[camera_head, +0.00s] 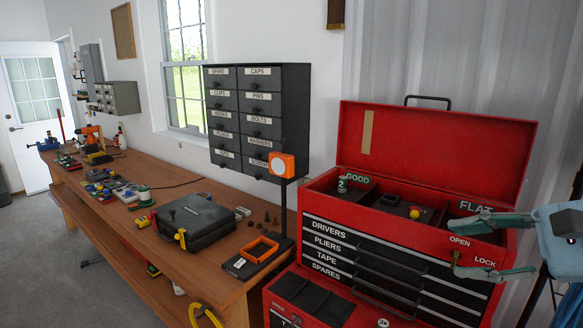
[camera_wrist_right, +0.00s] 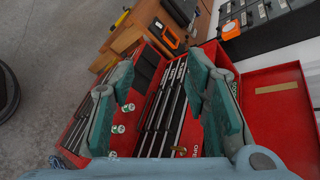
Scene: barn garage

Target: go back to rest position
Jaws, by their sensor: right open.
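My right gripper (camera_head: 455,248) comes in from the right edge in the head view. Its two green fingers are spread apart in front of the red tool chest (camera_head: 352,216), close to the OPEN and LOCK labels. Nothing shows between the fingers. The right wrist view shows the same open right gripper (camera_wrist_right: 160,75) above the chest, with the chest's drawers visible between the fingers. A small brass key or latch (camera_head: 456,257) is on the chest front near the fingertips. The chest lid (camera_head: 440,150) is up. My left gripper is not in view.
A wooden workbench (camera_head: 150,215) runs left, holding a black case (camera_head: 193,222), an orange tray (camera_head: 259,248) and several tools. A labelled drawer cabinet (camera_head: 262,95) stands behind it. The chest's top holds a green-labelled can (camera_head: 342,185). Grey floor (camera_head: 70,270) is open at left.

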